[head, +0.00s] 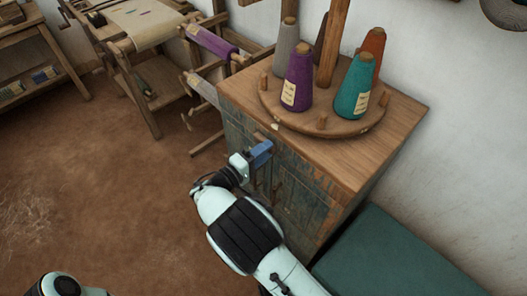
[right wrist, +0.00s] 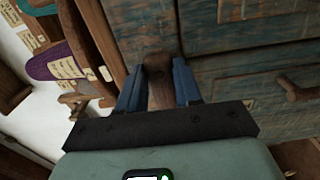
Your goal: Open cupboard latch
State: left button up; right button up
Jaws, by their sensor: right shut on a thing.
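The cupboard (head: 310,205) is a worn blue-green and brown wooden cabinet with a plain wooden top. My right gripper (head: 262,152) is at its front, near the upper left, just below the top's edge. In the right wrist view, the blue fingers of my right gripper (right wrist: 158,88) are on either side of a brown wooden latch (right wrist: 158,66), shut on it. The latch's lower part is partly hidden between the fingers. My left gripper is out of view; only part of my left arm shows at the bottom left.
A round wooden stand (head: 335,127) with purple (head: 298,80), teal (head: 353,90) and other yarn cones sits on the cupboard. A dark green bench or box (head: 390,260) is at the right. A loom (head: 140,30) stands behind left.

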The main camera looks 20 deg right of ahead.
jog(key=o, duration=1.1)
jog(key=shift+c, duration=0.2)
jog(key=v, duration=1.3)
jog(key=shift+a+p, duration=0.2)
jog(key=shift+p, duration=0.15)
jog(key=shift+s, duration=0.1)
